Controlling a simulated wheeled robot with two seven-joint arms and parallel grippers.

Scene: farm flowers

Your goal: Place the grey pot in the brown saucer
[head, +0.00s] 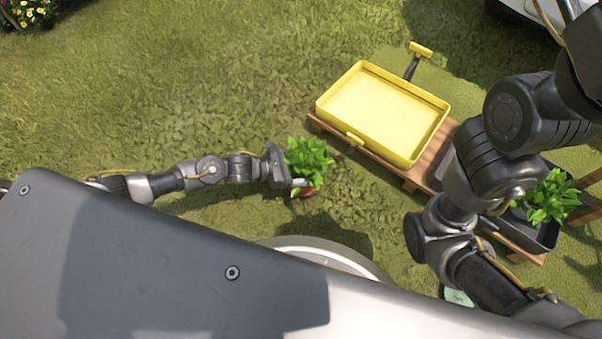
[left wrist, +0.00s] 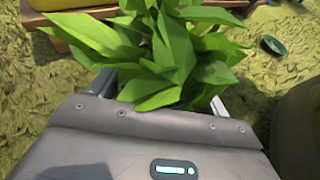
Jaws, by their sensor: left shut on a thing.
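My left gripper (head: 297,184) is shut on the pot of a leafy green plant (head: 308,158) and holds it upright. Below the leaves a small reddish-brown part (head: 306,191) shows at the fingers; I cannot tell if it is the pot or a saucer. In the left wrist view the leaves (left wrist: 165,50) hide the pot between the fingers (left wrist: 158,92). A second leafy plant (head: 550,198) stands at the right in a dark grey container (head: 546,236). I cannot make out a brown saucer for certain. My right gripper is not in view.
A yellow tray (head: 428,137) rests on a low wooden bench (head: 425,173). My right arm crosses the right side and covers part of the bench. A green dish (left wrist: 273,45) lies on the grass.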

